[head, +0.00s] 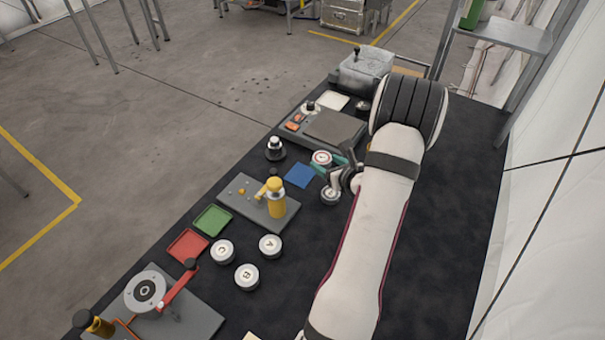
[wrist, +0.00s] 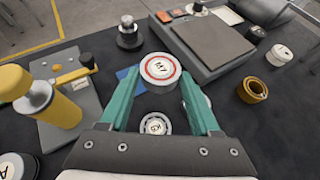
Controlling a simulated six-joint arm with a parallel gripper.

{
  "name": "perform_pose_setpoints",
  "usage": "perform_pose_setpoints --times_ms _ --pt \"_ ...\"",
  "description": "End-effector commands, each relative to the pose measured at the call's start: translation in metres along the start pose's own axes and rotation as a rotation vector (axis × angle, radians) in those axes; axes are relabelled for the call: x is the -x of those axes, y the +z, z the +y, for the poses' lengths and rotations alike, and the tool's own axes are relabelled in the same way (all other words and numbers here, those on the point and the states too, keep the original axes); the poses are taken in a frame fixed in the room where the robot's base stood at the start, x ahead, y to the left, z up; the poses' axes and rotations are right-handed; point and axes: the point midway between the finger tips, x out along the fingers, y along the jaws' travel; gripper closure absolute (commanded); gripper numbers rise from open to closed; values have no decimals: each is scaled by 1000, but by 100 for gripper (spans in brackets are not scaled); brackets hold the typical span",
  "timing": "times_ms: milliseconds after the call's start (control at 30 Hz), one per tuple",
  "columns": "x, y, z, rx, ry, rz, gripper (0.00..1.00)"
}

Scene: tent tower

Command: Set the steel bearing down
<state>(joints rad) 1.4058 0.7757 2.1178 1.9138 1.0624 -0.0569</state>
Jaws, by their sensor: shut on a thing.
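A short round steel piece with a white, red-ringed, lettered top is the best match for the steel bearing (wrist: 160,70). It also shows in the head view (head: 321,158), partly hidden by my gripper. My gripper (wrist: 160,80) has its teal fingers on either side of it and is shut on it. The piece looks upright. Its underside is hidden, so I cannot tell whether it touches the surface below. A second silver round piece with a lettered top (wrist: 156,123) stands below, between the fingers and nearer my palm; it also shows in the head view (head: 330,196).
A blue square (head: 300,175) lies just left of my gripper. A grey fixture with a yellow post (head: 275,198) stands further left. A grey platform (head: 335,126) lies beyond. A brass ring (wrist: 252,90) is at right. Canisters A (head: 270,245), B (head: 247,276) and C (head: 222,251) stand nearer.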

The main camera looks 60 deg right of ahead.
Motion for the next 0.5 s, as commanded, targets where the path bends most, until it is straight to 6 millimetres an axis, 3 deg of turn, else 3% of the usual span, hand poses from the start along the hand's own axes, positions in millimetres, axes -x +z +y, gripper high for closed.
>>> perform_pose_setpoints --times_ms 100,200,300,500 --pt "-36 -5 23 2 7 0 100" --pt "-57 -7 35 2 5 -2 100" --pt "-68 -10 40 2 3 -2 100" --pt "-86 -41 40 0 2 -2 100"
